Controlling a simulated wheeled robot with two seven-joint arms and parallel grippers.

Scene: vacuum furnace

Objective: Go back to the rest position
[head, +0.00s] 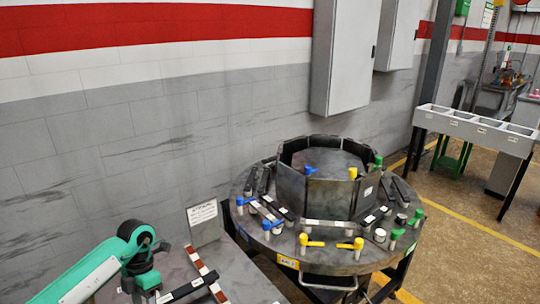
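My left arm, green and white with a dark joint, comes in at the lower left over a grey table (245,281). Its wrist bends down towards the bottom edge of the head view. The fingers of my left gripper cannot be made out there. My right arm and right gripper are not in view. A round dark metal furnace piece (318,178) with a raised many-sided ring stands right of the middle, apart from my arm.
Yellow, blue and green clamps and dark bars sit around the round piece's rim. A dark bar (183,290) with a white tag, a red-white strip (203,268) and a label plate (203,219) are near my wrist.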

